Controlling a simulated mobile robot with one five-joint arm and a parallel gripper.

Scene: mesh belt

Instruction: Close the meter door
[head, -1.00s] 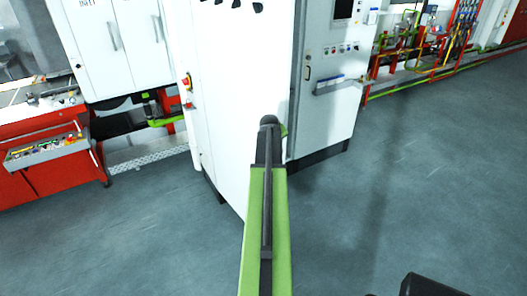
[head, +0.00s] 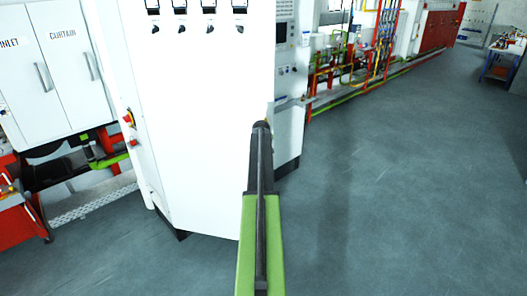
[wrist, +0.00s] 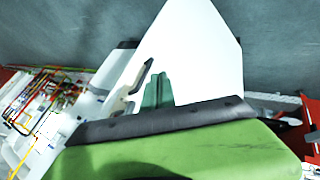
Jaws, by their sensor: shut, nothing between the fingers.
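A tall white panel (head: 195,110), with several meters (head: 195,15) along its top, stands upright ahead of my arm in the head view. I take it for the meter door, but I cannot tell its hinge or how far it is open. It also shows as a white slab in the wrist view (wrist: 200,60). My gripper (wrist: 152,74) is shut and empty in the wrist view, in front of the white slab. Contact cannot be told. In the head view my arm's end overlaps the panel's lower right edge and the gripper itself is hidden.
A grey control cabinet (head: 289,80) stands behind the panel's right edge. White cabinets (head: 55,65) marked INLET and CURTAIN are at left, with a red unit (head: 18,220) below. Pipes (head: 350,60) line the back wall. Open floor (head: 400,200) lies to the right.

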